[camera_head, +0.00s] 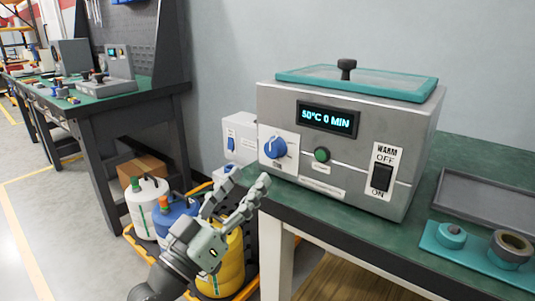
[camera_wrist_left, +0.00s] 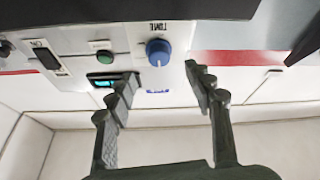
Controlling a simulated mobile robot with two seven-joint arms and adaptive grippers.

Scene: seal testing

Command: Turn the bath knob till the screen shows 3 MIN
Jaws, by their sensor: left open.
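The bath is a grey box (camera_head: 350,160) with a teal lid on the green table. My left gripper (camera_head: 240,189) is open and empty, low and left of the knob. In the wrist view, the knob shows between and beyond the fingertips (camera_wrist_left: 160,78), apart from them. My right gripper is not in view.
A green button (camera_head: 321,154) and a black OFF/ON switch (camera_head: 381,178) sit right of the knob. A white box (camera_head: 239,137) stands left of the bath. A grey tray (camera_head: 485,203) and teal plate (camera_head: 470,245) lie at right.

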